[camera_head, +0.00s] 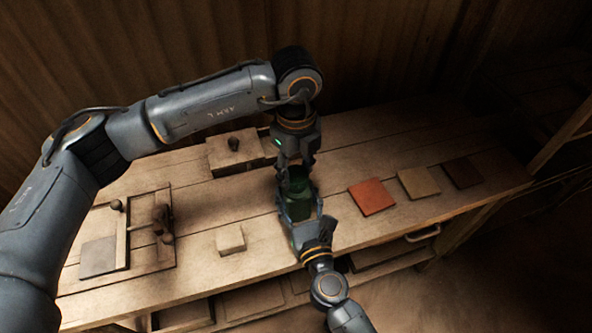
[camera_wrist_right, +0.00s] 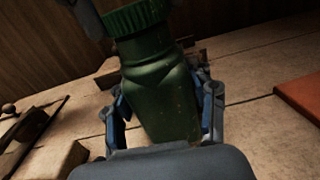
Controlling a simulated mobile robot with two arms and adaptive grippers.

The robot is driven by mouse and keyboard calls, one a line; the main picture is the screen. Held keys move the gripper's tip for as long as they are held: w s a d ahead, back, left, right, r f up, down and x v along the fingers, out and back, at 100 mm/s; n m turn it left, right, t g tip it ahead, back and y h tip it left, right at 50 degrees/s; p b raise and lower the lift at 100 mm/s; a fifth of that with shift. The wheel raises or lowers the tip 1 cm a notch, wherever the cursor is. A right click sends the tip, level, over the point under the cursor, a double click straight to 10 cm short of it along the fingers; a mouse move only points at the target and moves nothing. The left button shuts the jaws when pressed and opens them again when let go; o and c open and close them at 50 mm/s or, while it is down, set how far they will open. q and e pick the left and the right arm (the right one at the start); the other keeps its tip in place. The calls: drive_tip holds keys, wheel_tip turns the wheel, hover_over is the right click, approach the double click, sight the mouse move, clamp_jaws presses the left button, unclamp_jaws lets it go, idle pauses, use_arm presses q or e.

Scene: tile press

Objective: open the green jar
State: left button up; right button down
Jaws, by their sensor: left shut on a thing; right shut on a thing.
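The green jar (camera_head: 297,203) stands on the wooden workbench, partly hidden between my two grippers. In the right wrist view its dark green body (camera_wrist_right: 160,92) and ribbed green lid (camera_wrist_right: 138,18) show, with the lid on top of the body. My right gripper (camera_head: 301,207) comes from the front and is shut on the jar's body, with one finger on each side. My left gripper (camera_head: 296,176) reaches down from above and is shut on the lid. A grey part of it shows beside the lid in the right wrist view (camera_wrist_right: 86,16).
Right of the jar lie a red-orange tile (camera_head: 371,196), a tan tile (camera_head: 418,182) and a dark brown tile (camera_head: 462,173). A pale block (camera_head: 230,239) lies left of it. A wooden box with a dark knob (camera_head: 233,143) stands behind, and a wooden press frame (camera_head: 164,213) is at left.

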sight(296, 175)
use_arm(q)
drive_tip(key=shift+r, duration=0.45)
drive_tip(key=shift+r, duration=2)
use_arm(e)
drive_tip(key=shift+c, duration=1.8)
unclamp_jaws()
